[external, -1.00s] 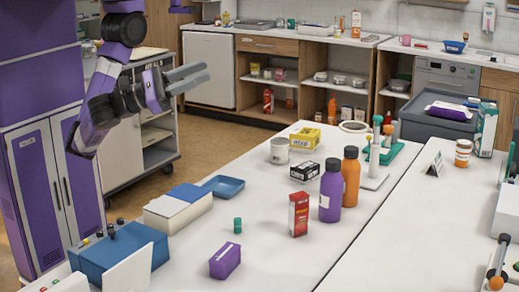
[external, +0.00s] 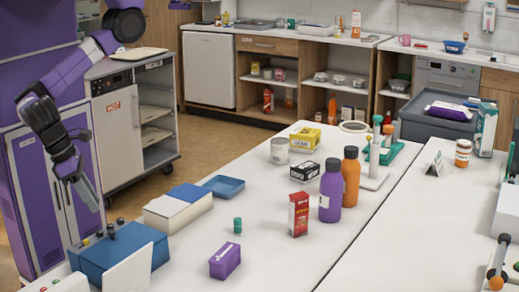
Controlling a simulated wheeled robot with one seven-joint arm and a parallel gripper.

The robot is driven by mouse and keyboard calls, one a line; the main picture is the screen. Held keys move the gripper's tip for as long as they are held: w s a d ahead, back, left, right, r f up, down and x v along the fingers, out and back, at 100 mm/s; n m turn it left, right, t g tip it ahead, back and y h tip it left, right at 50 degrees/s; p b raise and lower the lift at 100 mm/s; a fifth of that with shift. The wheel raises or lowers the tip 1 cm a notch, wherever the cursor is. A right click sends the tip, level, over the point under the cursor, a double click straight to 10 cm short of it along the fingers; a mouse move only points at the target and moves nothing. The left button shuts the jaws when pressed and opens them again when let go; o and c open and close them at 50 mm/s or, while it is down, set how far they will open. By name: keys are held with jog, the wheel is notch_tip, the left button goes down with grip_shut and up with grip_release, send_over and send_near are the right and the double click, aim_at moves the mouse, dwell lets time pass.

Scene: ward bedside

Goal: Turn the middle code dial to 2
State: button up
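A blue box (external: 120,251) stands at the near left end of the white table, with several small knobs (external: 110,230) in a row along its top. These look like the code dials; their numbers and settings are too small to read. My gripper (external: 84,200) points downward, just behind and to the left of the blue box, above the knobs' height and apart from them. Its two fingers are spread with nothing between them.
A white panel (external: 127,272) leans in front of the blue box. A blue-and-white box (external: 178,208), a blue tray (external: 224,186), a green-capped small item (external: 238,225) and a purple box (external: 225,261) lie to the right. Bottles stand farther along; the table's middle is mostly clear.

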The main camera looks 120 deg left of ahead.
aim_at(109, 225)
jog(key=p+x, duration=0.1)
jog(key=x, duration=0.5)
jog(key=shift+w+a+f, duration=0.1)
jog(key=shift+f, duration=0.1)
grip_shut()
